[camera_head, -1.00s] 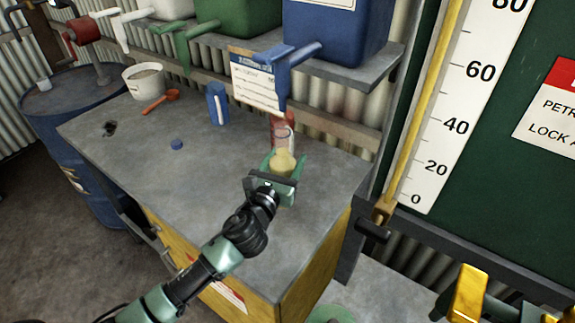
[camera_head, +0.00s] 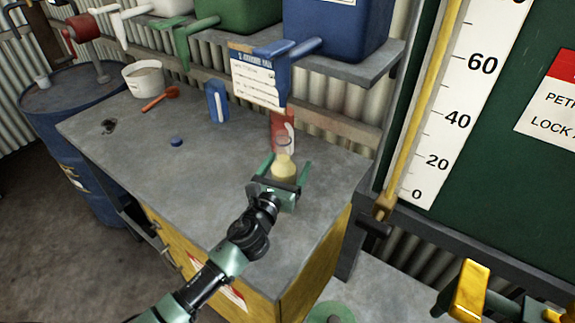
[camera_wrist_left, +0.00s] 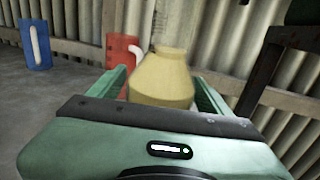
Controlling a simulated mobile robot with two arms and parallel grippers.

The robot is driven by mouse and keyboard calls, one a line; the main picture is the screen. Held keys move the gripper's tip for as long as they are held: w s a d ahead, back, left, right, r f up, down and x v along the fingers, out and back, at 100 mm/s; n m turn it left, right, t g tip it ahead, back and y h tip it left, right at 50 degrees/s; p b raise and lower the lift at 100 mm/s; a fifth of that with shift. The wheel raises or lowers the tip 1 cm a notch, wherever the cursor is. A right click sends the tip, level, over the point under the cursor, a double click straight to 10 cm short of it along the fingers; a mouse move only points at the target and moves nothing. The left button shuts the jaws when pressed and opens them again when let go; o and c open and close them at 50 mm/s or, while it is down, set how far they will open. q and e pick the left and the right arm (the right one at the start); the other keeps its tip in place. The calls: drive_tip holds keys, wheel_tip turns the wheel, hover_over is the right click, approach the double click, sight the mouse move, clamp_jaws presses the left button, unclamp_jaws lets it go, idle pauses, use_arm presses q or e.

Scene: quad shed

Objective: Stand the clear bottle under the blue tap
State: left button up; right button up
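The clear bottle (camera_head: 285,165) stands upright on the grey bench top, with pale yellow contents and a clear neck. In the left wrist view its yellow body (camera_wrist_left: 162,80) fills the space between the fingers. My left gripper (camera_head: 283,172) is low at the bench, its green fingers on either side of the bottle. They look apart, with a small gap visible on the right side. The blue tap (camera_head: 284,62) hangs from the blue tank above and behind the bottle, its spout pointing down. My right gripper is not in view.
A red container (camera_head: 281,125) with a white stripe stands close behind the bottle. A blue container (camera_head: 217,102), a blue cap (camera_head: 176,141), a red scoop (camera_head: 160,97) and a white tub (camera_head: 144,78) lie further left.

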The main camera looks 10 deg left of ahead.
use_arm(q)
drive_tip(key=shift+r, duration=0.15)
drive_tip(key=s+a+b, duration=0.1)
drive_tip(key=s, duration=1.1)
drive_tip(key=shift+a+b, duration=0.3)
drive_tip(key=shift+b, duration=0.05)
idle(0.4)
idle(0.4)
